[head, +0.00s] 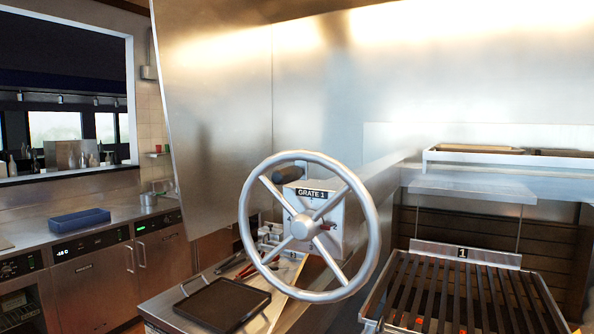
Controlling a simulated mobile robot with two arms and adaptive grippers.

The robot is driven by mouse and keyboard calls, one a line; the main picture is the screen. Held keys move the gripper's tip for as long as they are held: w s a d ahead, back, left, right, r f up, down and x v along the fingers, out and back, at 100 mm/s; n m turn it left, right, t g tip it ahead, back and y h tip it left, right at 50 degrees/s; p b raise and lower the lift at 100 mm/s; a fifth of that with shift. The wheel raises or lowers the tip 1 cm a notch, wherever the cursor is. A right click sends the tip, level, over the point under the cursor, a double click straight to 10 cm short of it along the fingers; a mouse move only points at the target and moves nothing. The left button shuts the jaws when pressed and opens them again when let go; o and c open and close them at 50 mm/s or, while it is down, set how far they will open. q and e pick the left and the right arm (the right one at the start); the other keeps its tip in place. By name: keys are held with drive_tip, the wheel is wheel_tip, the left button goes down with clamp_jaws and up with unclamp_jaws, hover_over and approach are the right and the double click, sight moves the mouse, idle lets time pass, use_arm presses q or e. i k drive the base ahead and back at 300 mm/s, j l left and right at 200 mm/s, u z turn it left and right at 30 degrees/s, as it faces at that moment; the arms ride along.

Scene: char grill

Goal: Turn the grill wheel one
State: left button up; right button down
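The grill wheel (304,226) is a large grey metal hand wheel with four spokes and a round hub, in the middle of the head view. It is mounted on a box behind it with a dark label reading "GRATE 1" (311,193). The spokes stand in a slanted X. The grill grate (461,296) with dark bars and a plate marked "1" (462,253) lies at the lower right, with orange glow between the bars. Neither of my grippers shows in the head view.
A black tray (222,304) lies on the steel counter below the wheel, near red-handled tongs (258,265). A steel shelf (510,160) hangs above the grate. A blue tray (79,220) sits on the left counter. The space directly before the wheel looks clear.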

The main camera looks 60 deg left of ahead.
sight(306, 225)
drive_tip(key=u, duration=2.05)
